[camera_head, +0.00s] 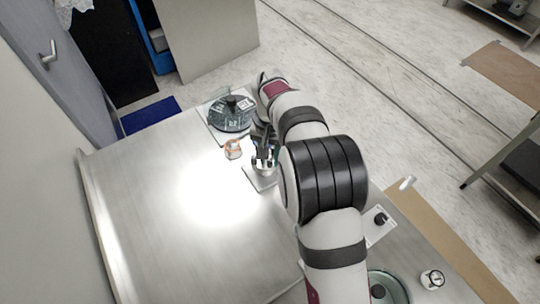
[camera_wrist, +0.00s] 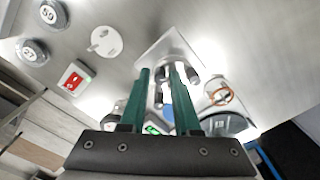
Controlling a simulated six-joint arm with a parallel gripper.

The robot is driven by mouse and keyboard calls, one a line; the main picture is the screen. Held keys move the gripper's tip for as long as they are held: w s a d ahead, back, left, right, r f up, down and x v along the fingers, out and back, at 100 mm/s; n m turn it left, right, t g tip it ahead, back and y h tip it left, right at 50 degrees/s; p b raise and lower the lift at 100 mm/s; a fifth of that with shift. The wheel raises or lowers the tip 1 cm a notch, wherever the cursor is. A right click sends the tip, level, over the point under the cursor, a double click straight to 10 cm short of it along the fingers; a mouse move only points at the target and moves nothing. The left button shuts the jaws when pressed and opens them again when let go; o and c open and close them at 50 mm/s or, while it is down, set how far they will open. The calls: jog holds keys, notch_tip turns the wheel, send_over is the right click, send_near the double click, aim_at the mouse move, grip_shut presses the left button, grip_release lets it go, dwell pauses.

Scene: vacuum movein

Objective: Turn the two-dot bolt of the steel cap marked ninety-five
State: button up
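My gripper (camera_wrist: 161,70) points at a steel fixture on a pale plate (camera_wrist: 168,43), its two green fingers apart. A small steel post (camera_wrist: 159,78) with a dark top shows between the fingers; I cannot tell whether they touch it. Another steel post (camera_wrist: 190,77) stands just right of the right finger. In the head view the fixture (camera_head: 264,166) sits under my gripper, partly hidden by my arm. Two round steel caps with number labels, an upper one (camera_wrist: 48,14) and a lower one (camera_wrist: 32,52), lie at the left of the wrist view. The numbers and any dots are not clearly readable.
A glass-walled round device (camera_head: 232,114) stands at the table's far edge, with a copper-coloured ring (camera_head: 233,149) near it. A white disc (camera_wrist: 105,41) and a red switch box (camera_wrist: 75,78) lie left in the wrist view. The steel table (camera_head: 165,205) is clear at left.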

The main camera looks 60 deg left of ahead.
jog(key=shift+r, duration=0.1)
notch_tip(320, 180, up, 16)
jog(key=shift+f, duration=0.2)
